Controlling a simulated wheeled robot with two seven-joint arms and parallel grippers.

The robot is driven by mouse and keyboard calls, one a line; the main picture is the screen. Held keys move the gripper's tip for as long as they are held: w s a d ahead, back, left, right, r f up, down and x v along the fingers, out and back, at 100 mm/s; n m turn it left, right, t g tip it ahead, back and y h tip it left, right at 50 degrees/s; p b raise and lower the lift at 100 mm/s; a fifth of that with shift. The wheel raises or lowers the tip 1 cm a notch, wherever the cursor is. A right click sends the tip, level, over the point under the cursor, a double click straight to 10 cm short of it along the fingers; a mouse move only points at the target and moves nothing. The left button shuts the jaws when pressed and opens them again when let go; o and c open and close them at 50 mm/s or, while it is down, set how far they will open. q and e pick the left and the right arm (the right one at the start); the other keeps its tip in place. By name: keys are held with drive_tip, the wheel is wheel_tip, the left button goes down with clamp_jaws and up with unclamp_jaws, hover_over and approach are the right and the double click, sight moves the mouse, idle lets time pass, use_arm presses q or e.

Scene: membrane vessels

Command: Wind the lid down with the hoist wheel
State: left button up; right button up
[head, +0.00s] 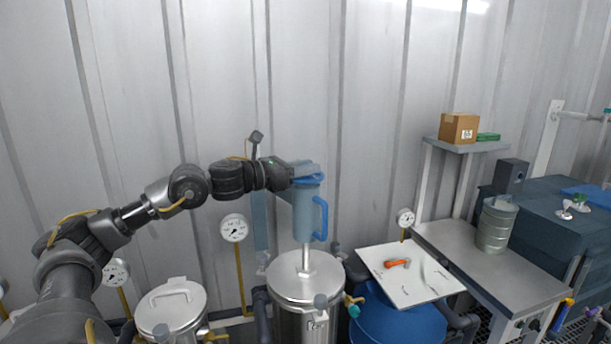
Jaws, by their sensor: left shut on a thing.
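My left gripper (306,172) is shut at the top of a pale blue jug-like cylinder (305,215) with a darker blue rim and a blue handle on its right. The gripper covers part of the rim. The cylinder is upright above the middle vessel's round metal lid (283,283). A short silver stem (306,260) shows between them; I cannot tell whether it joins the cylinder. The lid appears level on the metal vessel (291,325). I cannot make out a hoist wheel. My right gripper is not in view.
A second lidded vessel (170,307) stands at left. Gauges (234,228) flank the middle vessel. A white board (410,285) with an orange-handled tool (397,263) lies over a blue drum (395,322). A bench (490,265) bears a metal canister (495,228). The corrugated wall is close behind.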

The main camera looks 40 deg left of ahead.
use_arm(q)
drive_tip(key=shift+m+g+h, duration=0.8)
drive_tip(key=shift+m+h, duration=0.3)
drive_tip(key=shift+h, duration=0.4)
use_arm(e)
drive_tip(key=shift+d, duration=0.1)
use_arm(q)
drive_tip(key=shift+m+h, duration=0.3)
drive_tip(key=shift+h, duration=0.1)
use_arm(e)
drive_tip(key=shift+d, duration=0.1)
use_arm(q)
drive_tip(key=o, duration=1)
drive_tip(key=shift+c, duration=0.2)
